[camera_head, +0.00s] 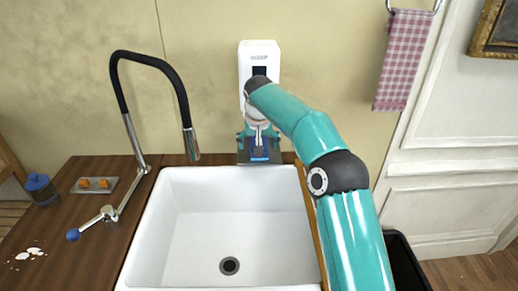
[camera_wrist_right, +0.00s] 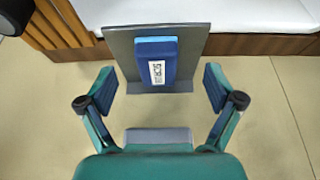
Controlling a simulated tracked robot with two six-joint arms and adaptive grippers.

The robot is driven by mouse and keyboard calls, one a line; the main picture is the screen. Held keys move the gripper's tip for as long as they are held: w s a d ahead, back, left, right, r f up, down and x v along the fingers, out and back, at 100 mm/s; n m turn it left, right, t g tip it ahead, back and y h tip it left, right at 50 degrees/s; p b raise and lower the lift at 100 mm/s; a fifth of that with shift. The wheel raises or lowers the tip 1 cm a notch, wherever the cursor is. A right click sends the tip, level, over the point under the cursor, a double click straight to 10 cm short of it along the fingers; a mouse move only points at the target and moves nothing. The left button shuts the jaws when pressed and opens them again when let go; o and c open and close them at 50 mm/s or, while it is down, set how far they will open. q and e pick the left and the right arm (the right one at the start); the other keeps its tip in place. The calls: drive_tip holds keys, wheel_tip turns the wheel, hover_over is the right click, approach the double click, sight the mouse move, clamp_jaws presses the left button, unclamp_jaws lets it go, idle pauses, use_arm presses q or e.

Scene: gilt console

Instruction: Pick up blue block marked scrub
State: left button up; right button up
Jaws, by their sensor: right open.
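The blue block (camera_wrist_right: 157,62) carries a white label with dark lettering that reads like "scrub". It rests on a grey plate (camera_wrist_right: 190,45) behind the sink, below the wall. In the head view the block (camera_head: 259,154) shows only in part, below my right gripper (camera_head: 259,138). In the right wrist view my right gripper (camera_wrist_right: 159,87) is open and empty. Its two fingers are spread wider than the block, one on each side of the picture, and I see no contact with it. My left gripper is not in view.
A white dispenser (camera_head: 259,62) hangs on the wall close behind my right gripper. The white sink (camera_head: 230,220) is empty, with a black-hosed tap (camera_head: 150,62) to its left.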

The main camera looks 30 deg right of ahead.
sight(260, 162)
drive_tip(key=shift+d+p+x, duration=0.15)
drive_tip(key=shift+p+x, duration=0.2)
drive_tip(key=shift+x, duration=1.2)
drive_tip(key=shift+d+p+x, duration=0.1)
drive_tip(key=shift+p+x, duration=0.25)
drive_tip(key=shift+x, duration=1.2)
drive_tip(key=shift+s, duration=0.15)
drive_tip(key=c, duration=1.2)
